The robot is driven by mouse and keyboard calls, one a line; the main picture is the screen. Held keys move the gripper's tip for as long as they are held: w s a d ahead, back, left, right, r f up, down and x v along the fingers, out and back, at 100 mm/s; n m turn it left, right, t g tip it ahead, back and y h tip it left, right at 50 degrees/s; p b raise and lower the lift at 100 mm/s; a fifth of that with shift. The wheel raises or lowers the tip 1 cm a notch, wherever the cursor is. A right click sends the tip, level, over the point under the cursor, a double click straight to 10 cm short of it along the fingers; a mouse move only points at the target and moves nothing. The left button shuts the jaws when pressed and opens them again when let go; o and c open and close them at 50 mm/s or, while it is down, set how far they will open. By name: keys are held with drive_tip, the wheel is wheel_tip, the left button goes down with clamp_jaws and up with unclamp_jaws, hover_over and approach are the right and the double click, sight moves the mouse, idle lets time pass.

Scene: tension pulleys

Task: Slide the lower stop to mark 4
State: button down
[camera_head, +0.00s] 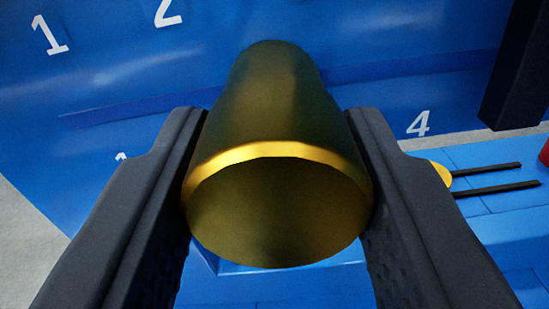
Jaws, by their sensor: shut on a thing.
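A dark brass-coloured cylindrical knob (280,205) with a bright gold rim fills the middle of the view, its flat end towards me. It appears to be the lower stop. My gripper (279,220) is shut on it, one dark finger against each side. The mark 4 (418,123) shows in white on the blue panel, to the right of the knob and my right finger. Part of another white mark (122,157) shows beside the left finger, mostly hidden. The knob hides the panel behind it, including any marks there.
The blue panel (360,30) carries an upper row with white marks 1 (48,35) and 2 (167,12). A black bar (515,70) juts in at the upper right. Below it are two thin dark rods (490,180), a yellow part (441,173) and a red piece (545,152).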

drive_tip(key=c, duration=0.9)
unclamp_jaws()
drive_tip(key=shift+r, duration=0.15)
drive_tip(key=shift+c, duration=0.2)
drive_tip(key=shift+o, duration=0.3)
drive_tip(key=s+a+b, duration=0.1)
drive_tip(key=s+b, duration=0.1)
drive_tip(key=s, duration=1.1)
drive_tip(key=shift+s+a, duration=0.35)
drive_tip(key=shift+a, duration=0.05)
